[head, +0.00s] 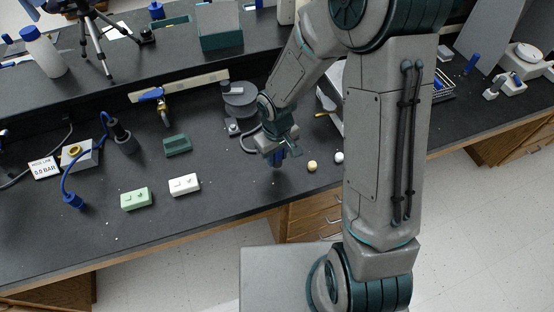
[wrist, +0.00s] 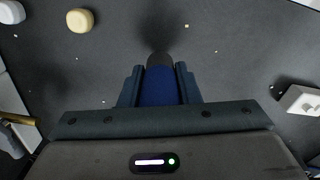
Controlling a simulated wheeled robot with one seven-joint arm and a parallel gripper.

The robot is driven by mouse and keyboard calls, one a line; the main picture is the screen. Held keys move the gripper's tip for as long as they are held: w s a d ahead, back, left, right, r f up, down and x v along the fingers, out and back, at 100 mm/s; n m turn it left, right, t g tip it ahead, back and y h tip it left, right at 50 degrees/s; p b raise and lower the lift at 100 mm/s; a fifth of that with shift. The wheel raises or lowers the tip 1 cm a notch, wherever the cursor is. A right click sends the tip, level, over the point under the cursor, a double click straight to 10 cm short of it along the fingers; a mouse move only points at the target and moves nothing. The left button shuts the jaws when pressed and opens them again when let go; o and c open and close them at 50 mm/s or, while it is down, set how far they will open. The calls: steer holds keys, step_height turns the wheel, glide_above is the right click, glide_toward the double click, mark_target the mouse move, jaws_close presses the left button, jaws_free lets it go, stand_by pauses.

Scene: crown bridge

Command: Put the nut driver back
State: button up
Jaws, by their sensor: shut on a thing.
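My gripper (head: 279,153) hangs over the front part of the dark bench, near its edge. In the wrist view my gripper (wrist: 160,88) is shut on a blue-handled tool, which I take to be the nut driver (wrist: 160,84). Its blue handle sits between the two fingers and a dark end points away from the camera. In the head view a little of its blue (head: 276,159) shows below the fingers. The rest of the tool is hidden. I cannot tell which thing is its holder.
A yellow piece (head: 312,166) and a white piece (head: 339,157) lie right of my gripper. A white block (head: 185,184), a light green block (head: 136,198) and a dark green block (head: 177,146) stand left. A round grey device (head: 239,98) stands behind. The bench between is mostly clear.

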mark_target(277, 161)
steer(key=shift+f, duration=1.35)
steer(key=shift+f, duration=0.2)
steer(key=o, duration=1.1)
steer(key=shift+r, duration=0.1)
